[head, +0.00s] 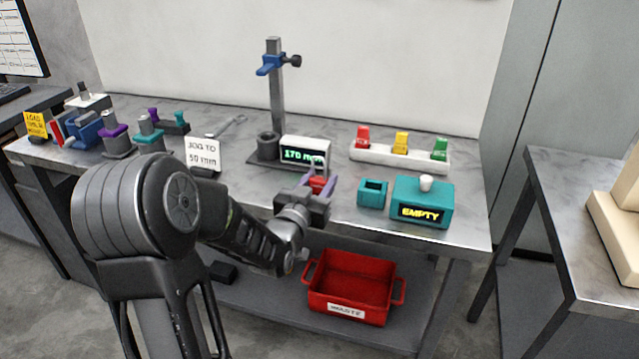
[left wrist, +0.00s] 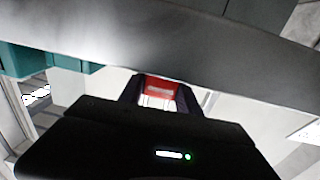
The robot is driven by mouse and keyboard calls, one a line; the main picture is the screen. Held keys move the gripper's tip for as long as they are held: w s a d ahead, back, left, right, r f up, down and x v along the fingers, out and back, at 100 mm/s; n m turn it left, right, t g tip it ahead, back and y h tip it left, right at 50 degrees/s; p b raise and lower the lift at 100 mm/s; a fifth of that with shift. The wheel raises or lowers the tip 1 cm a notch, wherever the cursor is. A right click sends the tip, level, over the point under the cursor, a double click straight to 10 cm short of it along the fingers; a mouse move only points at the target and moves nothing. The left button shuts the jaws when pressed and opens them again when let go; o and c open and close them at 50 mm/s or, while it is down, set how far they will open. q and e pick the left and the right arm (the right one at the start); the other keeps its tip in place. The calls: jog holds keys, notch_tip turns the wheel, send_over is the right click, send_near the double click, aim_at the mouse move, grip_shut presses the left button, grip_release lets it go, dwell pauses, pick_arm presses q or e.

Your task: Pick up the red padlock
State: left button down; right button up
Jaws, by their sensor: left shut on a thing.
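My left gripper (head: 321,187) is shut on the red padlock (head: 318,183), in front of the display that reads 170 mm. Only part of the padlock's red body and a pale shackle above it show in the head view. In the left wrist view the red padlock (left wrist: 159,88) sits between the two dark fingers of my left gripper (left wrist: 160,95). Whether the padlock touches the table is hard to tell. My right gripper is not in view.
A teal box marked EMPTY (head: 421,204) and a small teal open box (head: 372,193) stand right of my gripper. A white rack (head: 376,155) with red, yellow and green pieces is behind. A height stand (head: 275,95) rises at centre. A red waste bin (head: 350,285) sits below.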

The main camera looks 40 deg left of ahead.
aim_at(320, 177)
pick_arm(q)
notch_tip(320, 177, up, 10)
jog(key=shift+p, duration=0.6)
jog(key=shift+f, duration=0.1)
